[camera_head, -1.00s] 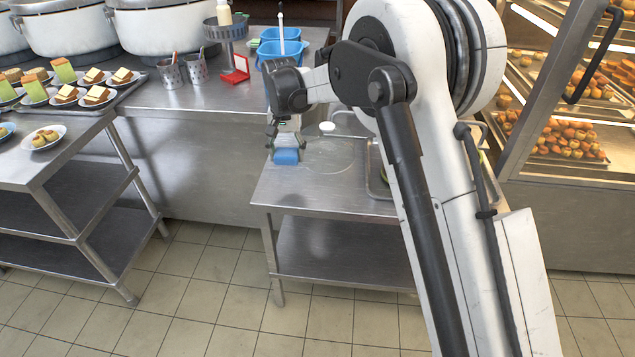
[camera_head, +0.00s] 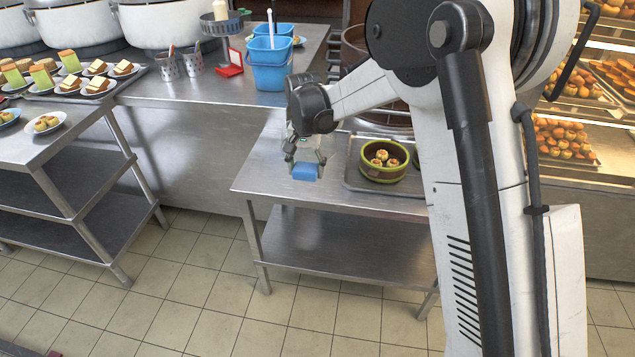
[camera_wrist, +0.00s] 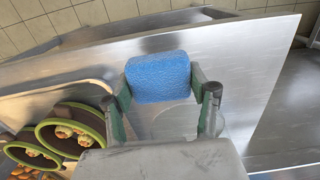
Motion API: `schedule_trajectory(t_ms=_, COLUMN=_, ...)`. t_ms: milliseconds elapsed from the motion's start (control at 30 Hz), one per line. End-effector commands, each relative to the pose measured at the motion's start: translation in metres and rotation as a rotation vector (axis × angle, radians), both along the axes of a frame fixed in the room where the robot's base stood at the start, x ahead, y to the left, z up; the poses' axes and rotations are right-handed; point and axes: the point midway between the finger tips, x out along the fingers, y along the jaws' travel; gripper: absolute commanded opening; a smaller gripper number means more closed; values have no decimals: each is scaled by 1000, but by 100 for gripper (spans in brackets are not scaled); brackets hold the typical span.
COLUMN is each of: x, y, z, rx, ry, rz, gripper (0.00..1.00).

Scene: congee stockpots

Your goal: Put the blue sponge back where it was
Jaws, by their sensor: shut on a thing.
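The blue sponge (camera_head: 304,172) is held between the fingers of my gripper (camera_head: 306,161), over the front part of the steel side table (camera_head: 262,176). In the wrist view the sponge (camera_wrist: 157,77) sits between the two green-grey fingertips of my gripper (camera_wrist: 165,92), with the tabletop behind it. I cannot tell whether the sponge touches the table.
A tray (camera_head: 352,182) with a green-rimmed steamer (camera_head: 384,172) of buns stands right of my gripper. Blue buckets (camera_head: 270,75) stand on the back counter (camera_head: 150,90). The tabletop left of the sponge is clear. A pastry display case (camera_head: 600,190) is at the right.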

Motion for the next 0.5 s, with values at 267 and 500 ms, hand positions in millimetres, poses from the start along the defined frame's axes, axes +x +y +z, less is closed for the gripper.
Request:
schedule_trajectory(t_ms=267, x=23, y=-29, z=-22, rx=0, ry=0, rz=0, gripper=29)
schedule_trajectory(t_ms=500, x=25, y=-31, z=-38, rx=0, ry=0, rz=1, gripper=29)
